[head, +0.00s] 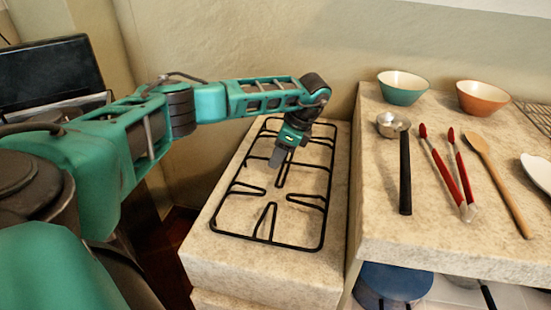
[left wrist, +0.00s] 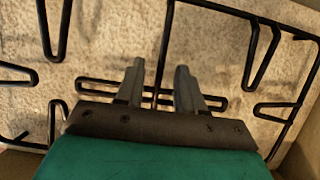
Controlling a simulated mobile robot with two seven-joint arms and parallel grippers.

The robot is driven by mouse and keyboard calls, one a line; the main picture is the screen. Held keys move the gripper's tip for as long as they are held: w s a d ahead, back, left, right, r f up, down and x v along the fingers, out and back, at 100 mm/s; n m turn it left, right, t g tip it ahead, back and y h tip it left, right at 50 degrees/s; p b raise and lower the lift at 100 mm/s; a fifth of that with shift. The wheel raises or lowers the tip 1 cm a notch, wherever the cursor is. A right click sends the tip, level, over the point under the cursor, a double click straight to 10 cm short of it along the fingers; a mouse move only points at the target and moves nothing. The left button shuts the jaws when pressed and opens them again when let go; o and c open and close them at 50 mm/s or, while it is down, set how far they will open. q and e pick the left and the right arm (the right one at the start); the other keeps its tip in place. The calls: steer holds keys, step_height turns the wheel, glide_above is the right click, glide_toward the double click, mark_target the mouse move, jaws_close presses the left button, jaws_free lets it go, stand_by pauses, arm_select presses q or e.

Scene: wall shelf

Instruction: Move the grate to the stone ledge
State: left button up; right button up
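The black wire grate (head: 268,207) lies flat on a lower pale stone block (head: 232,262) in the middle of the head view. It also fills much of the left wrist view (left wrist: 167,40). My left gripper (head: 277,158) points down over the middle of the grate. In the left wrist view its two grey fingers (left wrist: 160,68) are apart, and a grate bar shows between them. I cannot tell whether the fingers touch the bar. A higher stone ledge (head: 375,237) stands to the right of the block. My right gripper is out of view.
The higher ledge carries a teal bowl (head: 403,90), an orange bowl (head: 483,100), a ladle (head: 404,170), red tongs (head: 445,175) and a wooden spoon (head: 500,180). A blue round pan (head: 393,283) is below it. A wall (head: 230,40) rises behind.

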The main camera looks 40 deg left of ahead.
arm_select(q)
steer(key=p+v, duration=0.1)
steer(key=v, duration=0.9)
steer(key=shift+s+f, duration=0.1)
